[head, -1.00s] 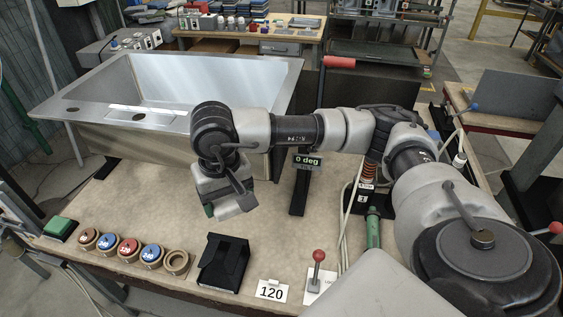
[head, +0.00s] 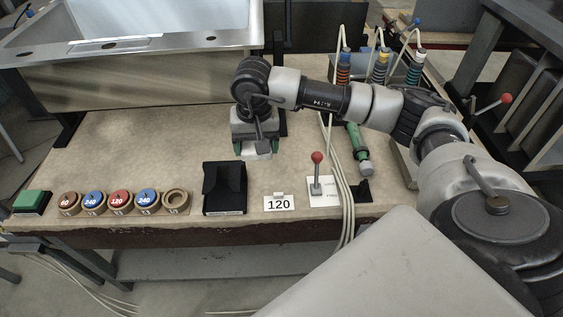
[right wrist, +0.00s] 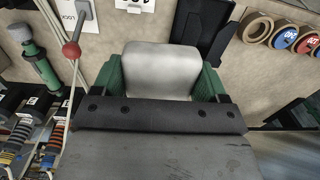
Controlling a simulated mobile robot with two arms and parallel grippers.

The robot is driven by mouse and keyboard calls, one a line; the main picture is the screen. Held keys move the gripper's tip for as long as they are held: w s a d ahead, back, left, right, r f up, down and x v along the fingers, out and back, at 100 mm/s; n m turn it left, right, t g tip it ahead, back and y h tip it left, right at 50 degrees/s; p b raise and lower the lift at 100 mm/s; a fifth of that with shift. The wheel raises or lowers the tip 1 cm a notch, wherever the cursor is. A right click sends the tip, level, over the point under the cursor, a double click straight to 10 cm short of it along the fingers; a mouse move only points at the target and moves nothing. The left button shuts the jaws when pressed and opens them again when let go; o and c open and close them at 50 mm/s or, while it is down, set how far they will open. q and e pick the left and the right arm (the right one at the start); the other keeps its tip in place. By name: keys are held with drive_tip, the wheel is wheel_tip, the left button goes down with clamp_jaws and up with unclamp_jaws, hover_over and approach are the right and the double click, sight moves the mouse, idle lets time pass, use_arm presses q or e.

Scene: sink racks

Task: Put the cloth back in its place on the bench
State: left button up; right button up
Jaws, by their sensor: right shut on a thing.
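My right gripper (head: 256,150) hangs over the bench (head: 190,140), beyond and to the right of the black holder. Its green fingers are shut on a pale grey-white, soft-edged thing that looks like the folded cloth (right wrist: 162,68). In the right wrist view the cloth fills the space between the fingers. In the head view only a pale edge of it (head: 257,154) shows under the gripper. Whether it touches the bench top, I cannot tell. No marked place for the cloth can be made out. My left gripper is not in view.
A black holder (head: 224,187), a 120 card (head: 279,203) and a red-knobbed lever (head: 317,158) stand along the front edge. Several numbered discs (head: 119,201) and a green button (head: 30,200) are at left. A metal sink (head: 150,40) stands behind; cables and a green-handled tool (head: 357,148) are at right.

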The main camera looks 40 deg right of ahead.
drive_tip(key=w+d+f+m+b, duration=0.3)
drive_tip(key=d+f+m+b, duration=0.3)
drive_tip(key=f, duration=0.4)
drive_tip(key=p, duration=0.2)
hover_over(277, 182)
drive_tip(key=shift+n, duration=0.4)
wheel_tip(277, 182, down, 6)
drive_tip(key=shift+f, duration=0.15)
wheel_tip(277, 182, down, 4)
drive_tip(key=shift+f, duration=0.1)
drive_tip(key=shift+f+b, duration=0.2)
drive_tip(key=shift+b, duration=0.1)
drive_tip(key=o, duration=0.9)
drive_tip(key=shift+r, duration=0.1)
